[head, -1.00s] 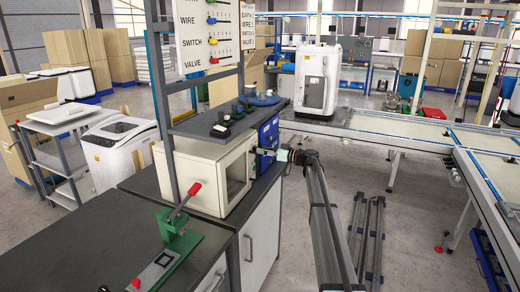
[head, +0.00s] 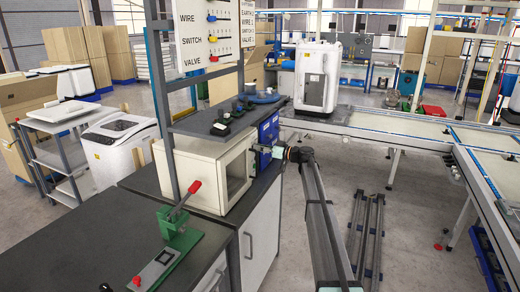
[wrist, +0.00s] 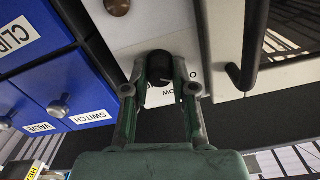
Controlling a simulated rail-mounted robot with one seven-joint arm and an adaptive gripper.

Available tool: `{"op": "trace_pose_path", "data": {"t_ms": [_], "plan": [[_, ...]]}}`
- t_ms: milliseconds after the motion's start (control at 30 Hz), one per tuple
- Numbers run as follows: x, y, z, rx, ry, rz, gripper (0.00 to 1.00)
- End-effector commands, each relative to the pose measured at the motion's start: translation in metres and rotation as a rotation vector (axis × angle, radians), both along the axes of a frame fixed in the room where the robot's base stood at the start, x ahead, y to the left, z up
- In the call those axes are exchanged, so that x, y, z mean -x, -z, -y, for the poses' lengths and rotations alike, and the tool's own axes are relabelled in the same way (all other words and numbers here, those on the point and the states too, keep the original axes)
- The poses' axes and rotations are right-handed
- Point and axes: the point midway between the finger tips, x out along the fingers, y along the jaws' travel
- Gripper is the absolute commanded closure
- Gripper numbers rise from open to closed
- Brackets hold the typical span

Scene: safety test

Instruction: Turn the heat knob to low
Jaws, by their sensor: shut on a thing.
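The heat knob is a small black round knob (wrist: 160,66) on a pale panel in the wrist view. Partly hidden dark lettering, ending in "OW", is printed beside it. My gripper (wrist: 160,88) has one finger on each side of the knob and is shut on it. The knob's pointer direction is not clear. In the head view my gripper (head: 264,149) is at the front right edge of the cream heater box (head: 198,178), and the knob cannot be made out there.
Blue drawers (wrist: 60,80) labelled CLIP, SWITCH and VALVE stand close to the left of my gripper in the wrist view. A black bar handle (wrist: 256,40) is close on the right. A brown round knob (wrist: 117,7) sits above. A shelf (head: 215,122) overhangs the box.

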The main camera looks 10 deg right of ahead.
Motion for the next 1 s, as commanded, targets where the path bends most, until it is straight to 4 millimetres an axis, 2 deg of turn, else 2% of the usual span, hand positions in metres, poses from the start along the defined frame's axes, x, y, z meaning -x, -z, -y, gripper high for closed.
{"op": "trace_pose_path", "data": {"t_ms": [367,1000], "plan": [[-0.0009,0.0020,-0.0001,-0.085,0.000,-0.127,1.00],[-0.0022,0.0003,0.0003,-0.398,0.000,-0.615,1.00]]}}
